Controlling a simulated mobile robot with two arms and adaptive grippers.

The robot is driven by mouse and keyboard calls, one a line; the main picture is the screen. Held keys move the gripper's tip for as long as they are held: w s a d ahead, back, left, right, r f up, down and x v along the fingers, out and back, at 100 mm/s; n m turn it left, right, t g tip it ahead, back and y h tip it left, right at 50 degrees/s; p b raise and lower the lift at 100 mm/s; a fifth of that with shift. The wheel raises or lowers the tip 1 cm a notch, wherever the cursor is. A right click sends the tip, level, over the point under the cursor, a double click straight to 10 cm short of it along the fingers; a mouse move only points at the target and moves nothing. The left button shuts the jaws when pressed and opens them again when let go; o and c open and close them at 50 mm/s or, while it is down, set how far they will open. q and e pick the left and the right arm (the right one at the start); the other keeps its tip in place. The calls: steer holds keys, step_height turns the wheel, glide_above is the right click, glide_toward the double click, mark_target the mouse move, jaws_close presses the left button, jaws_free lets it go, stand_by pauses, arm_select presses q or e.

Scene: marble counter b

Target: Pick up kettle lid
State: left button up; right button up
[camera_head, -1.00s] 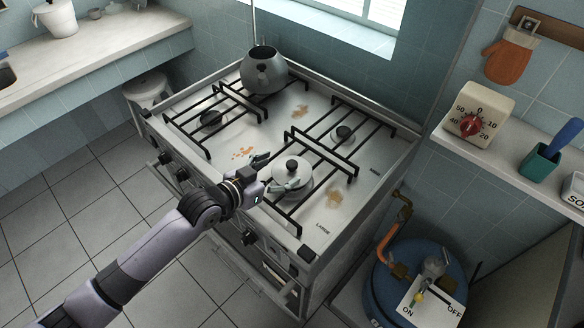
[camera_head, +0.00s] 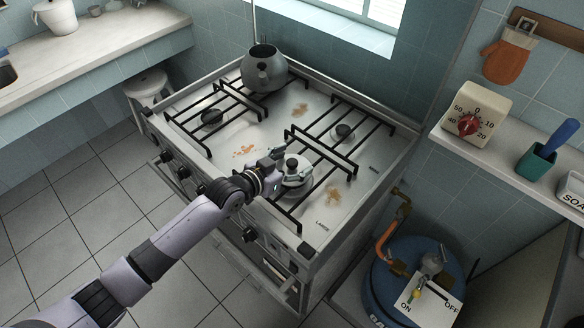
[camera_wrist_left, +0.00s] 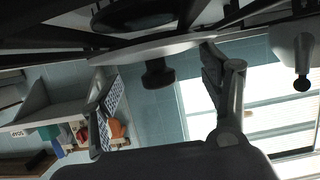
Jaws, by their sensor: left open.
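The kettle lid (camera_head: 302,188), a pale round disc with a black knob (camera_head: 292,163), lies on the front right burner of the stove. My left gripper (camera_head: 290,163) is open at the lid, with a finger on each side of the knob. In the left wrist view the picture is upside down; the lid (camera_wrist_left: 150,48) and knob (camera_wrist_left: 158,73) show between the spread fingers, with gaps to both. The grey kettle (camera_head: 264,74) stands open-topped on the back left burner. My right gripper is out of view.
Black grates (camera_head: 322,152) rise over the stove top (camera_head: 262,133) around the lid. A shelf (camera_head: 492,154) with a timer (camera_head: 480,112) and a blue gas cylinder (camera_head: 385,278) are on the right. A counter (camera_head: 110,37) is at the left.

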arm_select(q)
steer(key=shift+s+f, duration=0.1)
jaws_close()
stand_by(0.7)
